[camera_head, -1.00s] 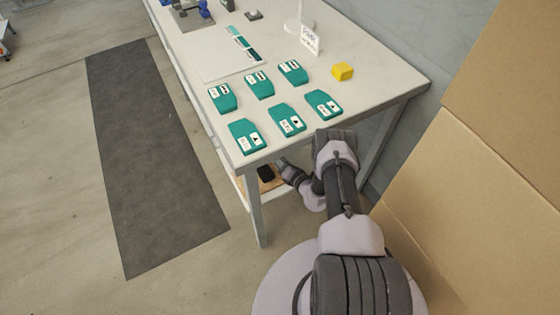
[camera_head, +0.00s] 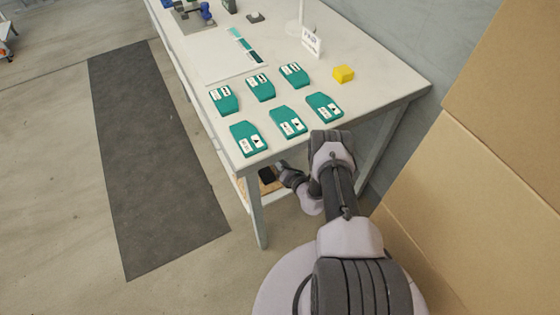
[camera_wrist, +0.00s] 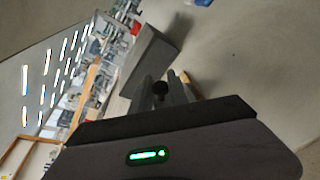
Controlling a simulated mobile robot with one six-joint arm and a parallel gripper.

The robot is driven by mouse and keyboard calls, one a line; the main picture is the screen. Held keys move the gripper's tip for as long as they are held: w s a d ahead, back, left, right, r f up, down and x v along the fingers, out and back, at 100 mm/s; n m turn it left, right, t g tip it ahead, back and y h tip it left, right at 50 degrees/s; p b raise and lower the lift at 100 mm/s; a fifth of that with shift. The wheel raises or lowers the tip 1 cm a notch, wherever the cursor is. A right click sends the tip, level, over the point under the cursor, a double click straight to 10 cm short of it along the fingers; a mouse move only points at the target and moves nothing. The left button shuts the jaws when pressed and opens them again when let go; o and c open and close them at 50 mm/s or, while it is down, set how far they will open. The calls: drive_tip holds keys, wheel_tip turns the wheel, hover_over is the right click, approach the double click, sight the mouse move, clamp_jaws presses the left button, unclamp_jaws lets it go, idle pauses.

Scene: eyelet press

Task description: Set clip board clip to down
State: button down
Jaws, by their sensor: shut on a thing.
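My gripper (camera_wrist: 165,92) shows in the wrist view, its fingers shut on a small dark round thing (camera_wrist: 160,88). Whether this is part of the clip board clip cannot be told. In the head view my arm bends down past the table's near end, and my wrist is at the lower shelf. The fingertips are hidden there. A black object (camera_head: 267,175) is on the shelf beside my wrist, with a tan surface (camera_head: 274,187) next to it. I cannot make out a clip board or its clip for sure.
A table leg (camera_head: 258,218) stands left of my wrist. Large cardboard (camera_head: 490,180) is close on the right. The dark floor mat (camera_head: 150,160) is clear.

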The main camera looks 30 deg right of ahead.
sight(272, 172)
drive_tip(key=a+n+h, duration=0.1)
drive_tip(key=n, duration=0.1)
drive_tip(key=a+n+h, duration=0.1)
drive_tip(key=n, duration=0.2)
drive_tip(key=shift+a+f, duration=0.2)
drive_tip(key=shift+f, duration=0.2)
drive_tip(key=shift+s+a+f+n+t+h, duration=0.1)
drive_tip(key=shift+a+f+n+t+h, duration=0.2)
drive_tip(key=shift+n, duration=0.55)
drive_tip(key=shift+a+f+n+t+h, duration=0.1)
drive_tip(key=shift+a+f+n+h, duration=0.15)
drive_tip(key=shift+n+h, duration=0.45)
drive_tip(key=shift+n, duration=0.35)
drive_tip(key=c, duration=1.3)
unclamp_jaws()
